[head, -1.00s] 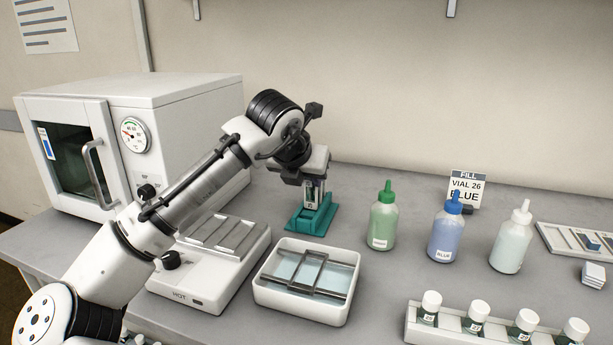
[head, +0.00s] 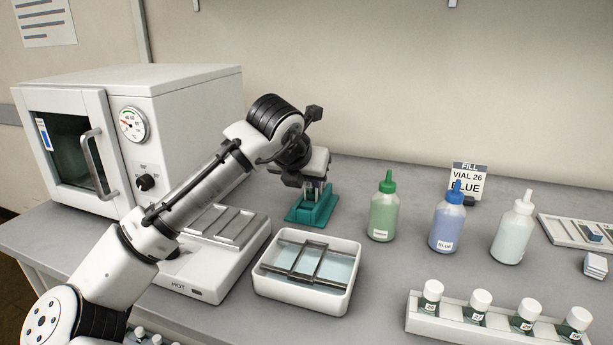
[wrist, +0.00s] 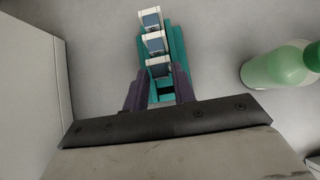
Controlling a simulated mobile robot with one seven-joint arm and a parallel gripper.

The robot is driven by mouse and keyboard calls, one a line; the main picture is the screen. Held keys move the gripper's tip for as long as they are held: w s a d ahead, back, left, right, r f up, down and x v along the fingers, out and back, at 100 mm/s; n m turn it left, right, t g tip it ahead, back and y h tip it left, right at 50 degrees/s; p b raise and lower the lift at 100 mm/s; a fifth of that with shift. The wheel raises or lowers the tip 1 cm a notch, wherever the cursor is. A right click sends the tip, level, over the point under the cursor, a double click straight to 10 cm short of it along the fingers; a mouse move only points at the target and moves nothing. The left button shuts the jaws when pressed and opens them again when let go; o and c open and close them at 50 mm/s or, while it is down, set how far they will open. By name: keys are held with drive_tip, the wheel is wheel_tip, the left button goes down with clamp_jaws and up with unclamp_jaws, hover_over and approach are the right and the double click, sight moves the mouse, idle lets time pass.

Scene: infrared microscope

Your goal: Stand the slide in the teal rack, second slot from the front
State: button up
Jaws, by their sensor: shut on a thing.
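The teal rack (head: 318,214) stands on the bench between the hot plate and the back wall. My gripper (head: 314,184) is right above it, pointing down, with its fingers low at the rack. In the wrist view, the rack (wrist: 180,58) holds upright slides with white and blue tops in a row. My gripper (wrist: 160,85) is shut on the slide (wrist: 158,68) nearest to me, which stands upright in line with the rack. Two other slides stand beyond it, and an open gap shows on the near side. The held slide's lower edge is hidden, so its seating cannot be told.
A green-capped bottle (head: 384,212) stands right of the rack, with blue (head: 447,225) and white (head: 513,232) bottles further right. A white basin (head: 300,296) and the hot plate (head: 205,270) are in front. The oven (head: 185,120) is at the left.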

drive_tip(key=shift+f, duration=0.1)
drive_tip(key=o, duration=0.9)
